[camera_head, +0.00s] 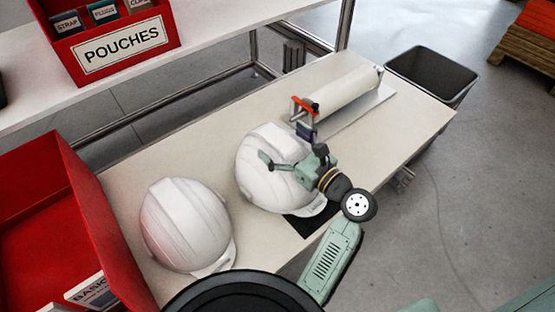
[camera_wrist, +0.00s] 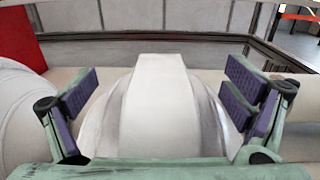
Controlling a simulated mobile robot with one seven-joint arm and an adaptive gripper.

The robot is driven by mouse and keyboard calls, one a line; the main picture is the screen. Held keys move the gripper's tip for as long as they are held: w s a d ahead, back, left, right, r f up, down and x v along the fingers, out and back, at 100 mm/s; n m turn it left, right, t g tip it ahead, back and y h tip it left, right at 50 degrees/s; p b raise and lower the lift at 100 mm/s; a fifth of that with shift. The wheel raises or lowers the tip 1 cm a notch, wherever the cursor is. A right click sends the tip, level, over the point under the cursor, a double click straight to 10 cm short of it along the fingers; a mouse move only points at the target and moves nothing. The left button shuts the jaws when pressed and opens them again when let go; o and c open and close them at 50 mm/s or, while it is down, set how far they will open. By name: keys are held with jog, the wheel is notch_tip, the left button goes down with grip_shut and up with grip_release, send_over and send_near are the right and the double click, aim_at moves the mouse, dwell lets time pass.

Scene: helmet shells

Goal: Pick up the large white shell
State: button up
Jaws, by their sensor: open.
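Two white helmet shells sit on the pale bench. One white shell (camera_head: 262,180) is near the middle of the bench, beside a black patch, with a small label on its brim that is too small to read surely. The other white shell (camera_head: 183,222) is to its left; I cannot tell surely which is larger. My gripper (camera_head: 292,156) is over the middle shell, open. In the wrist view my open gripper (camera_wrist: 162,92) has its purple-padded fingers on either side of that shell's ridged crown (camera_wrist: 158,105). Contact is not clear.
A white roll (camera_head: 342,92) with an orange-handled holder (camera_head: 304,104) lies behind the gripper. A red bin (camera_head: 100,205) stands at the left, a red pouches box (camera_head: 115,45) on the upper shelf. A dark waste bin (camera_head: 430,75) is beyond the right end.

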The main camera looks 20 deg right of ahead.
jog(key=shift+w, duration=0.15)
jog(key=shift+a+f, duration=0.1)
jog(key=shift+a, duration=0.05)
grip_shut()
dwell(1.1)
